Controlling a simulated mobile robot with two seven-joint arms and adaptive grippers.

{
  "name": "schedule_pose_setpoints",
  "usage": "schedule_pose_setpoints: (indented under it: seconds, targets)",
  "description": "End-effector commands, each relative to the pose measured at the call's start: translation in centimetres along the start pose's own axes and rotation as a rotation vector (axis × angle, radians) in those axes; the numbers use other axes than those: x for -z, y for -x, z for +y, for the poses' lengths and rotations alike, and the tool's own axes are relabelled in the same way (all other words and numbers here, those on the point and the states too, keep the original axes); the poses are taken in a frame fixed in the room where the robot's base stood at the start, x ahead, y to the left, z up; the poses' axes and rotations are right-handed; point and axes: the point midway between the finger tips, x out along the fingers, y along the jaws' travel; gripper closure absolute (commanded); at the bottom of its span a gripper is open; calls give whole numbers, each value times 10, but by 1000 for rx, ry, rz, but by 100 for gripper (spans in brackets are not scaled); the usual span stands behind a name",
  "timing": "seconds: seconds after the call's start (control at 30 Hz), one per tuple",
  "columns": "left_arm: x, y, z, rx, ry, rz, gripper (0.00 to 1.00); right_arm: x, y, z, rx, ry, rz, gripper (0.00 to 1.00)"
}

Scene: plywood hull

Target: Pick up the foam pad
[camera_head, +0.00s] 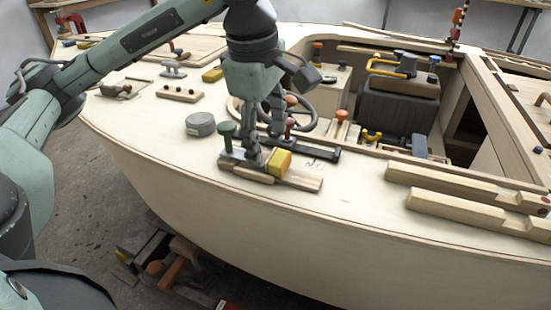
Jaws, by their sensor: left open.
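A small yellow block (279,162), which may be the foam pad, sits on a wooden strip (300,179) near the edge of the plywood deck. No other thing in view is clearly a foam pad. My left gripper (258,153) points down over the strip, just left of the yellow block. It is open, with its fingertips low by the block; whether they touch it I cannot tell. Part of the strip is hidden behind the fingers. My right gripper is not in view.
A green-topped peg (227,135) stands close left of the gripper, and a grey round tin (200,124) is beyond it. A steering wheel (290,112) is behind. Long timbers (455,188) lie at the right. The deck's front left is clear.

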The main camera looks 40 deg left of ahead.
Motion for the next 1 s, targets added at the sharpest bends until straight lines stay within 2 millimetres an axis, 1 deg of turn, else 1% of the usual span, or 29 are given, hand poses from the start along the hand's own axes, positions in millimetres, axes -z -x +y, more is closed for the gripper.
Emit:
schedule_pose_setpoints:
  seconds: [0.1,0.23,0.33,0.53,0.57,0.9,0.97,1.0]
  targets:
    - [-2,-19,0,5,-1,1,37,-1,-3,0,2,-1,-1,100]
    - [-2,-35,0,4,0,0,37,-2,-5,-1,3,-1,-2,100]
    - [-2,-40,1,1,0,-2,37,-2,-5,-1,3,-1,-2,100]
    - [-3,-41,1,1,-1,-2,37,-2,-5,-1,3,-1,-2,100]
    - [-3,-41,1,1,-1,-2,40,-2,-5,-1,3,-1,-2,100]
    - [-3,-40,1,1,-1,-3,82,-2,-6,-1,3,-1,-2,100]
    - [-3,-40,1,1,-1,-3,89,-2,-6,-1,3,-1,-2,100]
    - [-3,-40,1,1,-1,-3,90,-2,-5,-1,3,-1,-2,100]
